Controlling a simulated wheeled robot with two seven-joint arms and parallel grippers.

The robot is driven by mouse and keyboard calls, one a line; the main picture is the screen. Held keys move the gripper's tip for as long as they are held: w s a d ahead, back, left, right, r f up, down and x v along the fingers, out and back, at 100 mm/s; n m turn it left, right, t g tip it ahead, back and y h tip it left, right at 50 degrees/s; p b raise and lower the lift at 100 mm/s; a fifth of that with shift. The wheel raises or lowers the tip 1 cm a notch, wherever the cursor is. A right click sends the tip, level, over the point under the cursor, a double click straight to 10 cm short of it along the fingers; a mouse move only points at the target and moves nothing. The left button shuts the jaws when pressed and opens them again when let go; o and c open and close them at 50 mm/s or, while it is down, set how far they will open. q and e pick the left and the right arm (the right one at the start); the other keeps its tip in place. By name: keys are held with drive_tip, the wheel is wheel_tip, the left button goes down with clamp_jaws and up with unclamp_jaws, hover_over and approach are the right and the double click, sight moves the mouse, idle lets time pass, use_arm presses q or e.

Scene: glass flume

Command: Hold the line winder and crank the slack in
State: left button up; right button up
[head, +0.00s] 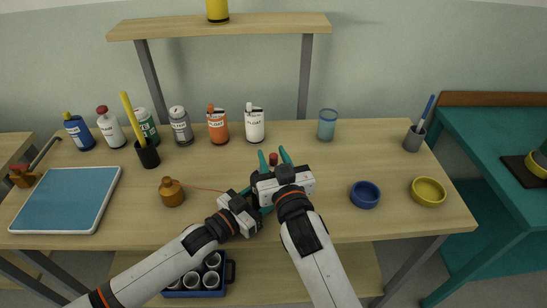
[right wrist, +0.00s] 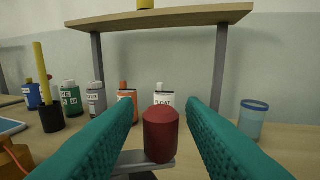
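The line winder shows in the head view mainly as its red crank knob (head: 273,159); my right gripper and wrist hide most of its body. My right gripper (head: 274,156) is open, with its teal fingers on either side of the knob. In the right wrist view the red knob (right wrist: 161,134) stands upright on a grey crank arm (right wrist: 144,162), between the fingers, with small gaps visible. My left gripper (head: 256,200) is at the lower left of the right one, by the winder's hidden body. Its fingertips are mostly covered, so its grip is unclear.
A thin red line runs to an orange-brown float (head: 172,193) on the left. Bottles, a pen cup (head: 147,154) and a blue glass (head: 327,125) stand at the back. A blue bowl (head: 365,195) and yellow bowl (head: 428,192) are right. A blue tray (head: 67,200) lies left.

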drive_tip(key=v, duration=1.2)
idle(0.3)
drive_tip(key=w+a+n+y, duration=0.1)
drive_tip(key=w, duration=0.3)
drive_tip(key=w+n+g+y, duration=0.1)
drive_tip(key=w+y, duration=0.1)
drive_tip(key=w, duration=0.2)
drive_tip(key=w+a+n+g+y, duration=0.1)
drive_tip(key=w+y, duration=0.1)
drive_tip(key=w, duration=0.1)
drive_tip(key=shift+w+a+f+n, duration=0.1)
drive_tip(key=shift+w+a+n, duration=0.2)
drive_tip(key=shift+w+a, duration=0.1)
